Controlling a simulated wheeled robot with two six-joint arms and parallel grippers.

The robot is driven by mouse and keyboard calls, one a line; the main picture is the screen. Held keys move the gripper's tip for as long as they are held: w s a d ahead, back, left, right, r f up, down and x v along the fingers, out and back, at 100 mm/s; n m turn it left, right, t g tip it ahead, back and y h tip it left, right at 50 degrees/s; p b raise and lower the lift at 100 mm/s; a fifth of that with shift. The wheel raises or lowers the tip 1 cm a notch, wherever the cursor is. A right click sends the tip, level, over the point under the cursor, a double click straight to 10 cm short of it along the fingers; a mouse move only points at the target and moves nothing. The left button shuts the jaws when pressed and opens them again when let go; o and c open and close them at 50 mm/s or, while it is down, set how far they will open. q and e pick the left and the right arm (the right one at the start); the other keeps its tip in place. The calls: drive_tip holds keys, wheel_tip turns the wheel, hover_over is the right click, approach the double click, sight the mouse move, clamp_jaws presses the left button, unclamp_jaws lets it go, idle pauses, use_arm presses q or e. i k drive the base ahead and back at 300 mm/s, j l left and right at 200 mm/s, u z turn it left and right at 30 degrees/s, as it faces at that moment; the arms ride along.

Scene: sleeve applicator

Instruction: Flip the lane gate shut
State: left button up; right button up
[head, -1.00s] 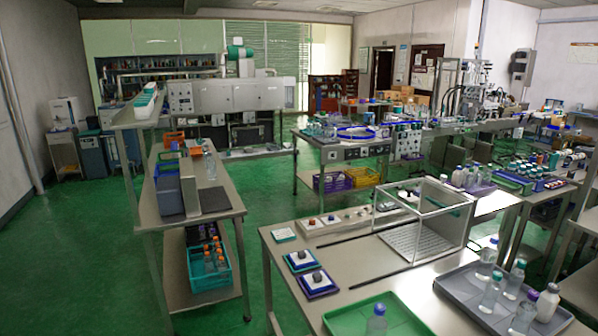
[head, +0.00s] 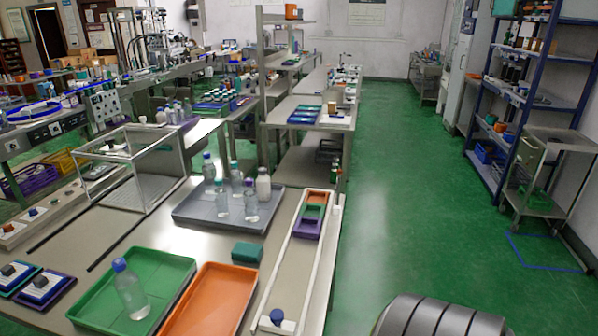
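A narrow lane with pale rails (head: 275,273) runs along the right side of the steel table. An orange frame (head: 317,198), a green frame (head: 312,213) and a purple frame (head: 307,228) sit in a row at its far end. A blue knob (head: 277,316) stands at the lane's near end, by a pale cross piece. I cannot tell for sure whether this is the lane gate, or whether the gate is open or shut. Neither of my grippers is in view.
A green tray (head: 178,269) holds a blue-capped bottle (head: 130,290). An empty orange tray (head: 212,300) lies beside it. A grey tray (head: 188,218) holds several bottles. A teal block (head: 247,253) lies nearby. A clear box (head: 130,165) stands left. Open green floor (head: 390,220) lies right.

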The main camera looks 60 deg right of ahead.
sight(339, 171)
drive_tip(key=z, duration=2.05)
drive_tip(key=i+l+z, duration=0.3)
drive_tip(key=l, duration=0.25)
drive_tip(key=i+l+z, duration=0.25)
drive_tip(key=l, duration=0.25)
drive_tip(key=i, duration=0.1)
